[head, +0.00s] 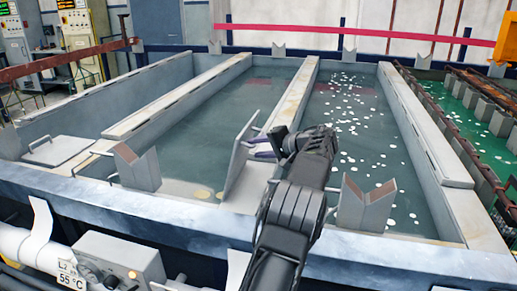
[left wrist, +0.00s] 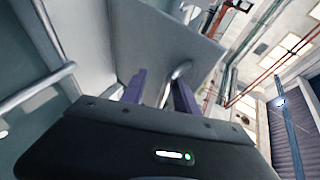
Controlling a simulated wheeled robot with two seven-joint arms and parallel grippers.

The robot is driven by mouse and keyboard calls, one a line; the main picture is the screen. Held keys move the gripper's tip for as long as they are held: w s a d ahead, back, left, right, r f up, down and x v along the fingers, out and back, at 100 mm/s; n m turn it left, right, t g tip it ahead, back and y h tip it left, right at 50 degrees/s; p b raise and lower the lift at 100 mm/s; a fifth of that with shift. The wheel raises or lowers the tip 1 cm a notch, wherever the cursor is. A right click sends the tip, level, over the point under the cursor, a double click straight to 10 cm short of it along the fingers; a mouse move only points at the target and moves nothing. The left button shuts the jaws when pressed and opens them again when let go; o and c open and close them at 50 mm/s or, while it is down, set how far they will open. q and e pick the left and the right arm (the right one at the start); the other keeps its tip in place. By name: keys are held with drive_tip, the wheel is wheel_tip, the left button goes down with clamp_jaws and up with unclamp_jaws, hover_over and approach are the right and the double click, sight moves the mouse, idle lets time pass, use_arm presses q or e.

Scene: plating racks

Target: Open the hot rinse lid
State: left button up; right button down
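My left gripper (head: 262,148) is at the lid's right side in the head view. In the left wrist view its two purple fingers (left wrist: 160,95) are apart, with the lid's bar handle (left wrist: 180,72) between them. I see a gap, so the fingers do not look clamped on the handle. My right gripper is not in view.
Another grey lid with a handle (head: 58,150) lies flat at the left. V-notched posts (head: 137,167) and (head: 365,205) stand on the near rim (head: 180,222). A control box (head: 120,262) and a "55 °C" tag (head: 72,275) are at the lower left.

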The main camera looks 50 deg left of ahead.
use_arm(q)
drive_tip(key=shift+w, duration=0.1)
drive_tip(key=b+v, duration=0.2)
drive_tip(key=v, duration=0.6)
drive_tip(key=shift+f, duration=0.2)
idle(0.5)
